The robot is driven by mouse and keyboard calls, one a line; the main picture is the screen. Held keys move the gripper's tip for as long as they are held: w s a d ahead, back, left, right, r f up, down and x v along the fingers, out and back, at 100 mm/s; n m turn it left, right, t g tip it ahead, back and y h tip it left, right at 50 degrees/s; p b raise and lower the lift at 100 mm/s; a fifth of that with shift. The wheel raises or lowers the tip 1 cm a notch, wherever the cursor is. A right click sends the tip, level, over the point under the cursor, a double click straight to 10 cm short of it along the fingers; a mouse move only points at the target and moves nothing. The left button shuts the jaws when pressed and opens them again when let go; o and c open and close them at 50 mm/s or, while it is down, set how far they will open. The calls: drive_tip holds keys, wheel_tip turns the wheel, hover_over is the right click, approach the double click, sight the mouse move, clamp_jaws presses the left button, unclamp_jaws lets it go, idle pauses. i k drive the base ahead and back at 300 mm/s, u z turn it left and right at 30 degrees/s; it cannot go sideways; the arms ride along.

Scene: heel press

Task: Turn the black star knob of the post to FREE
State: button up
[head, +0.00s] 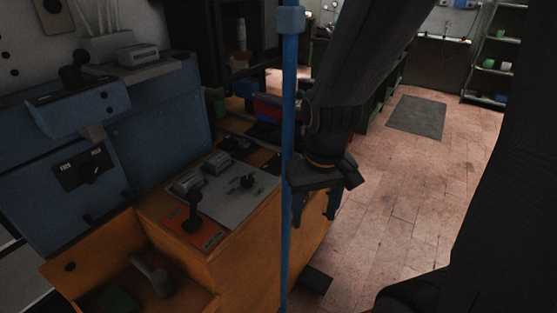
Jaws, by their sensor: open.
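A black knob (91,169) sits on a dark plate with small white lettering, on the blue front of the machine at the left. My gripper (315,210) hangs near the middle of the head view, fingers down, open and empty. It is well to the right of the knob and apart from it. A thin blue upright pole (289,110) passes in front of its left side.
An orange bench (240,240) holds a grey panel (225,200) with small fittings and a black lever (192,212) on a red plate. An open orange tray at lower left holds a grey handle (152,275). Tiled floor (405,200) is clear at right.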

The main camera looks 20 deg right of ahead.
sight(277, 158)
drive_tip(key=z, duration=0.05)
drive_tip(key=k, duration=0.5)
drive_tip(key=z, duration=1.95)
drive_tip(key=i, duration=1.15)
drive_tip(key=u, duration=2.9)
drive_tip(key=i, duration=0.5)
drive_tip(key=z, duration=0.1)
